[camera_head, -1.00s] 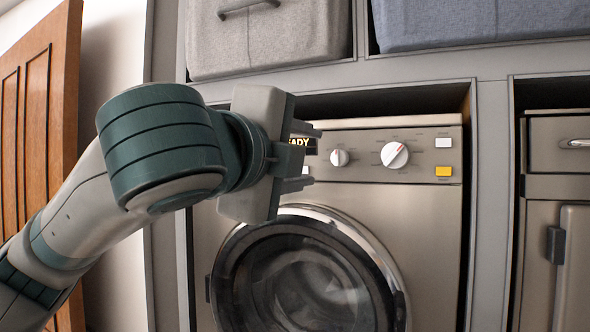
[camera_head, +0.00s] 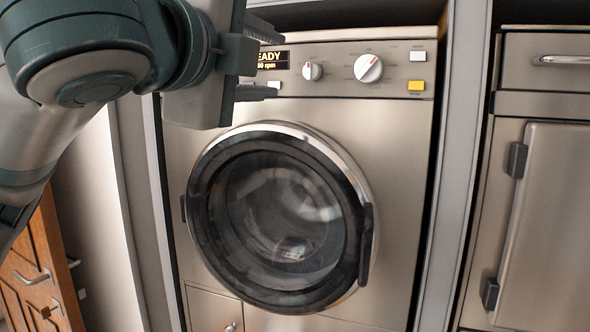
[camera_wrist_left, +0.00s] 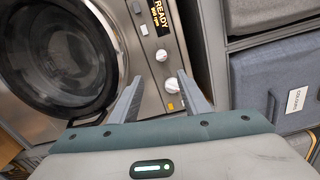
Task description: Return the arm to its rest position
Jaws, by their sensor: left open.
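My left gripper (camera_head: 262,62) is in front of the upper left of a steel washing machine (camera_head: 395,135). Its two fingers are apart with nothing between them; in the left wrist view the open fingers (camera_wrist_left: 157,98) point at the control panel. The panel has a display (camera_head: 272,60) reading "READY", a small knob (camera_head: 312,71), a larger knob (camera_head: 369,68), a white button (camera_head: 417,56) and a yellow button (camera_head: 415,86). The round glass door (camera_head: 285,215) looks shut. My right gripper is not in view.
A grey frame (camera_head: 452,150) surrounds the machine. A steel cabinet (camera_head: 545,200) with hinges stands at the right. A wooden door or drawer front (camera_head: 35,270) is at the lower left. In the left wrist view, a grey fabric bin (camera_wrist_left: 270,85) with a label sits beside the machine.

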